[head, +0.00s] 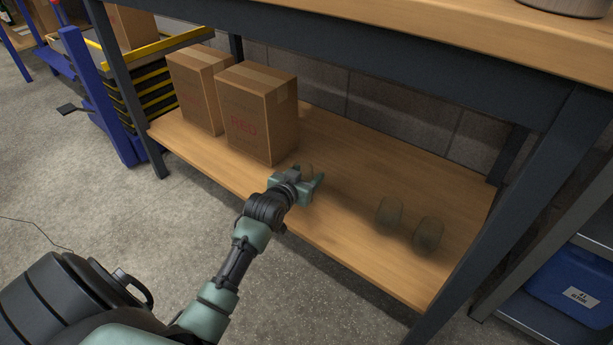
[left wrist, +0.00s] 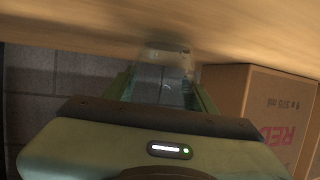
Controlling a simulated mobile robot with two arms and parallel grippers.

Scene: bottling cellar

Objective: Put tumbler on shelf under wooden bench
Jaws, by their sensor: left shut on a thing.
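My left gripper (head: 307,181) reaches in over the front part of the wooden shelf (head: 345,225) under the bench (head: 480,30). It is shut on a clear glass tumbler (head: 306,171), mostly hidden by the jaws in the head view. In the left wrist view the tumbler (left wrist: 165,62) sits between the two fingers, close to the shelf surface (left wrist: 100,22), which shows along the top. I cannot tell whether it touches the shelf. My right gripper is not in view.
Two cardboard boxes (head: 260,115) (head: 198,90) stand on the shelf left of the gripper. Two glass tumblers (head: 389,212) (head: 428,234) stand on its right part. Bare shelf lies between. A dark bench leg (head: 510,220) rises at the right, beside a blue bin (head: 575,285).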

